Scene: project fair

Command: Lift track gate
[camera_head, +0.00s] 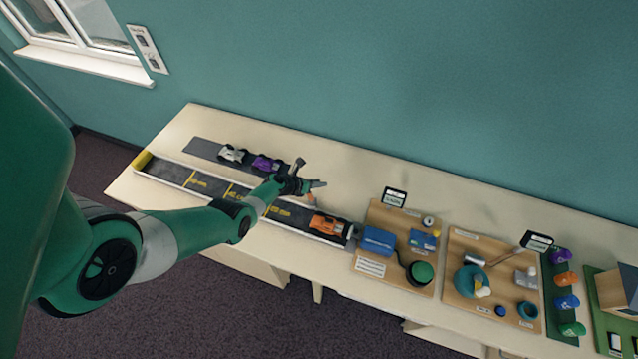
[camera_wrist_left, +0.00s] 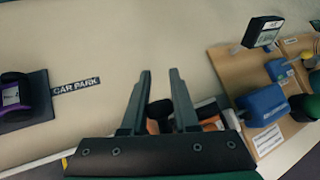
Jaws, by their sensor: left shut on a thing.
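My left gripper (camera_head: 316,184) reaches over the right part of the dark toy track (camera_head: 172,175), its jaws pointing right. I cannot tell whether this piece is the gate. An orange car (camera_head: 327,227) sits on the track just below the gripper, near the track's right end. My right gripper is not in view.
A white car (camera_head: 232,153) and a purple car (camera_head: 264,164) stand on the dark car-park strip (camera_head: 202,147) behind the track. To the right are wooden boards with a blue box (camera_head: 378,241), a green button (camera_head: 420,272) and small signs. The table behind the gripper is clear.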

